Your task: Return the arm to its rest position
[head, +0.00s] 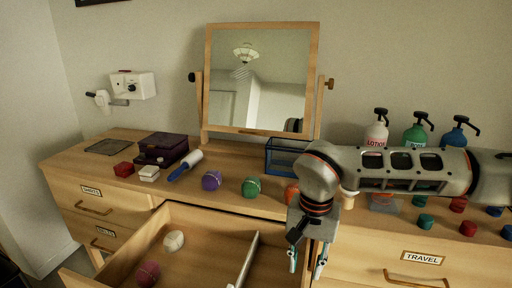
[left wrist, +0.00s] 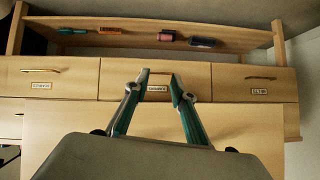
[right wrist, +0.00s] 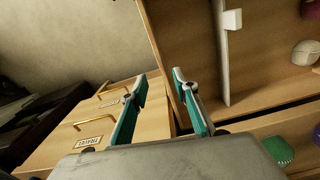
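My right arm reaches in from the right across the dresser top in the head view. Its gripper (head: 307,258) points down by the right side of the open drawer (head: 205,225). In the right wrist view the gripper (right wrist: 165,82) has its two teal fingers apart with nothing between them. My left gripper (left wrist: 158,80) is not visible in the head view. In the left wrist view its fingers are apart and empty, in front of a wooden unit with labelled drawers (left wrist: 157,88).
The dresser top holds a mirror (head: 260,80), purple ball (head: 211,180), green ball (head: 251,187), blue bin (head: 283,156) and pump bottles (head: 376,134). The open drawer holds a white ball (head: 174,240), a dark red ball (head: 147,273) and a divider. The TRAVEL drawer (head: 420,262) is shut.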

